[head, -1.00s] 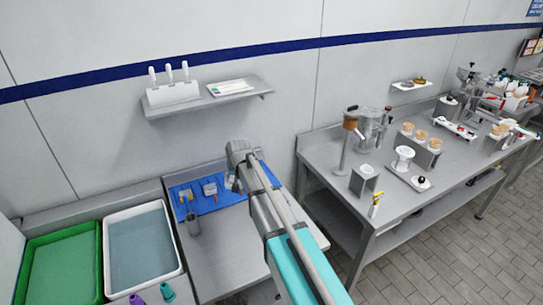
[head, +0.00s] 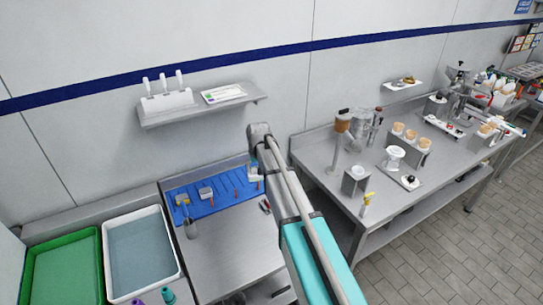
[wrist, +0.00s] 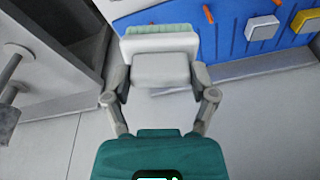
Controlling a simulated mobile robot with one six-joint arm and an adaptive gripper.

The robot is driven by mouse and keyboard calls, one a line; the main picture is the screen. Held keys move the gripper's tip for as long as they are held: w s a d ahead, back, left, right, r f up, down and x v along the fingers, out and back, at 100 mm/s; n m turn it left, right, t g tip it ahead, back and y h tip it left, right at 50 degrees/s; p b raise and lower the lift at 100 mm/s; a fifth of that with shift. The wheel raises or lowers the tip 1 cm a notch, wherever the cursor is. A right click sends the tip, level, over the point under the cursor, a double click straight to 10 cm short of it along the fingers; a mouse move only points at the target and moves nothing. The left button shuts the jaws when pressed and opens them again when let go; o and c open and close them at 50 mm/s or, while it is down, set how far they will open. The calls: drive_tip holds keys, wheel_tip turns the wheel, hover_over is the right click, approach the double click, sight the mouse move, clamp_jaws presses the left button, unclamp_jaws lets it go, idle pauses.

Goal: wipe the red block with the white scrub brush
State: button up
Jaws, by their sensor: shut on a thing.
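My gripper (wrist: 160,85) is shut on a white scrub brush (wrist: 160,68) with pale green bristles, which point away from my palm in the wrist view. In the head view the held brush (head: 254,173) shows below the wrist, by the right end of a blue board (head: 220,203). I cannot tell whether it touches the board. A small dark thing with a reddish part (head: 265,205) lies on the steel table right of the board. I cannot tell whether it is the red block; no other red block stands out.
A white-grey tool (wrist: 262,27) and a yellow one (wrist: 302,19) sit on the board among orange pegs (wrist: 208,14). A white tub (head: 143,258) and green tub (head: 62,270) are at left. The steel table's (head: 225,255) middle is clear.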

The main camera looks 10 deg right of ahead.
drive_tip(key=shift+g, duration=0.5)
drive_tip(key=d, duration=0.1)
drive_tip(key=d+r+p, duration=0.1)
drive_tip(key=d, duration=0.1)
drive_tip(key=d+r, duration=0.1)
drive_tip(key=shift+w+d, duration=0.1)
drive_tip(key=shift+d, duration=0.25)
drive_tip(key=shift+f, duration=0.15)
drive_tip(key=shift+f+b, duration=2.4)
drive_tip(key=shift+f, duration=0.05)
drive_tip(key=shift+s+r+p, duration=0.2)
drive_tip(key=shift+r+p, duration=0.4)
drive_tip(key=shift+f, duration=0.15)
